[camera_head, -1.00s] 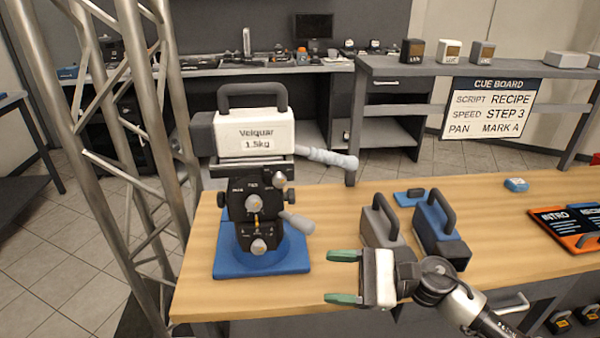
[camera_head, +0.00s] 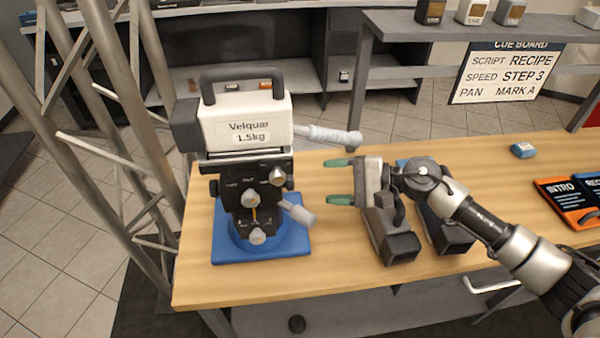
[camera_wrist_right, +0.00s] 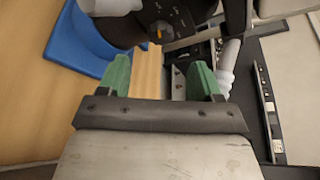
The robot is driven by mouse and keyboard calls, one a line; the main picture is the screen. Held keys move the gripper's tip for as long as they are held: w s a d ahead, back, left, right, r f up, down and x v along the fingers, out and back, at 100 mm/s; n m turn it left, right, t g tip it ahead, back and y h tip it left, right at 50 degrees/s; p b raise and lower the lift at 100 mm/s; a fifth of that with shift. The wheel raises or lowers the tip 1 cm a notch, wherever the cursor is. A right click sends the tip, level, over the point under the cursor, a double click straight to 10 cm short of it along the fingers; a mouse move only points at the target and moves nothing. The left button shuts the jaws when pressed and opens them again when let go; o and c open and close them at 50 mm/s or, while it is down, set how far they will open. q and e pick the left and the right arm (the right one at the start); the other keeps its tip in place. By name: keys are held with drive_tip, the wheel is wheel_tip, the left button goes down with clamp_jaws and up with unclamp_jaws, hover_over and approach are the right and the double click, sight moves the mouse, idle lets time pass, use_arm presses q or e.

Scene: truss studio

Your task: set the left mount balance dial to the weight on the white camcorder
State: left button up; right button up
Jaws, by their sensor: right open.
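The white camcorder (camera_head: 240,122) reads "Velquar 1.5kg" and sits on top of the black mount (camera_head: 250,178). The mount stands on a blue base (camera_head: 290,238) at the table's left end. Its front carries several silver knobs, among them an upper right knob (camera_head: 277,176) and a low one (camera_head: 257,236). The dial markings are too small to read. My right gripper (camera_head: 340,181) is open and empty, right of the mount and apart from it, with green fingertips pointing left. In the right wrist view the open fingers (camera_wrist_right: 159,78) face the mount's dark dial face (camera_wrist_right: 165,18). My left gripper is not in view.
Two camcorders, one grey (camera_head: 392,240) and one dark blue (camera_head: 447,235), stand under and beside my right arm. A grey handle (camera_head: 330,136) sticks out right of the mount. A metal truss (camera_head: 110,130) stands left. A cue board (camera_head: 506,75) hangs behind the table.

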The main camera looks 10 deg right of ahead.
sight(288, 182)
drive_tip(key=p+x, duration=0.2)
drive_tip(key=x, duration=0.5)
drive_tip(key=shift+a, duration=0.2)
drive_tip(key=shift+w, duration=0.15)
drive_tip(key=c, duration=0.9)
drive_tip(key=shift+w+m+g+h+b, duration=0.1)
drive_tip(key=shift+m+g+h+b, duration=0.15)
drive_tip(key=shift+m+g+b, duration=0.75)
drive_tip(key=shift+w+m+g+h+b, duration=0.1)
drive_tip(key=shift+m+g+h+b, duration=0.3)
drive_tip(key=shift+m, duration=1.1)
drive_tip(key=shift+g, duration=0.3)
